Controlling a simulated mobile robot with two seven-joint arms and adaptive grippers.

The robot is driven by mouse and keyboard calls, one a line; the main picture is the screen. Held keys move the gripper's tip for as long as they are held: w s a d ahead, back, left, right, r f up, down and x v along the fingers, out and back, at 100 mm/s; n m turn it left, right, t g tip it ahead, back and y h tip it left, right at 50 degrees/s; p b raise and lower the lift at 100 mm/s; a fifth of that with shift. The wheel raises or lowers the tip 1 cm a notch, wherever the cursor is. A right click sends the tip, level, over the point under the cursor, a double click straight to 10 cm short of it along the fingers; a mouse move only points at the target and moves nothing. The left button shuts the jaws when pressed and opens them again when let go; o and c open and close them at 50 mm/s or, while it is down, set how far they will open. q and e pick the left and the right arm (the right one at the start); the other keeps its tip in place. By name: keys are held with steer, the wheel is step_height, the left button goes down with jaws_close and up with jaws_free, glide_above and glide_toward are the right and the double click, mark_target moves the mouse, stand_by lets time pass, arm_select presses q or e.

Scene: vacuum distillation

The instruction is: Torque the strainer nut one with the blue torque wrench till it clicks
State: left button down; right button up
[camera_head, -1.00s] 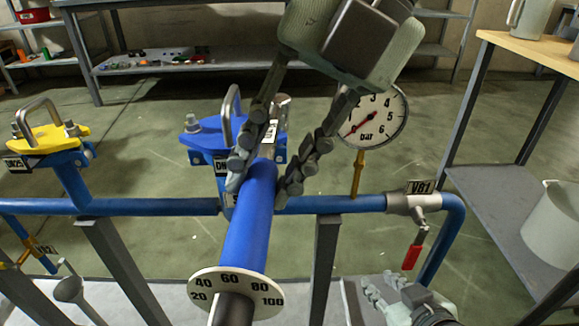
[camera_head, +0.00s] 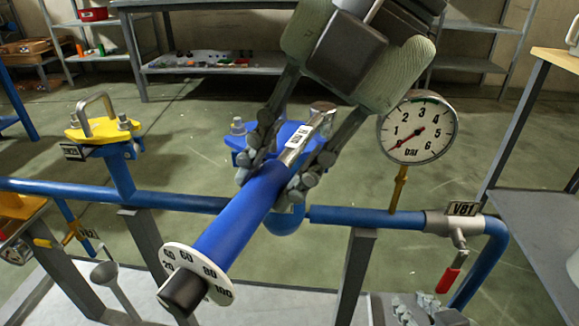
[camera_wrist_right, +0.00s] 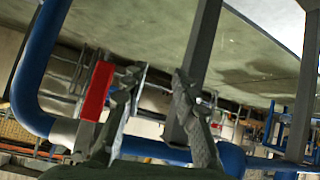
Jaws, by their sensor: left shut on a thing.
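The blue torque wrench (camera_head: 238,215) is held over the pipe in the head view. Its dial plate (camera_head: 205,268) faces the lower left, and its silver shaft points to the upper right. My left gripper (camera_head: 270,186) is shut on the wrench near the upper end of its blue grip. The blue strainer (camera_head: 240,141) is behind it, with a stud and nut (camera_head: 238,125) at its left side. The wrench head (camera_head: 322,108) is over the strainer's right side; I cannot tell whether it sits on a nut. My right gripper (camera_head: 418,308) is low at right; the right wrist view shows its fingers (camera_wrist_right: 158,85) apart.
A pressure gauge (camera_head: 418,128) rises from the pipe at right. Valve VB1 (camera_head: 450,225) has a red lever (camera_head: 447,280), which also shows beside my right fingers (camera_wrist_right: 97,92). Grey posts support the pipe.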

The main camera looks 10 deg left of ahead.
arm_select(q)
steer(key=shift+r, duration=0.1)
steer(key=shift+w+a+m+t, duration=0.3)
steer(key=shift+a+m, duration=0.2)
steer(key=shift+a, duration=0.25)
steer(key=shift+w+a+m+t, duration=0.25)
steer(key=shift+a+m, duration=0.25)
steer(key=shift+a, duration=0.2)
steer(key=shift+w+a+m+t, duration=0.25)
steer(key=shift+w+a+m, duration=0.15)
steer(key=shift+a+m, duration=0.2)
steer(key=shift+w+a+m+t, duration=0.2)
steer(key=shift+w+a+m, duration=0.25)
steer(key=shift+a, duration=0.25)
steer(key=shift+w+a+m+h, duration=0.3)
steer(key=shift+w+a+m, duration=0.05)
steer(key=shift+a+m, duration=0.1)
steer(key=shift+s+d, duration=0.1)
steer(key=shift+d, duration=0.05)
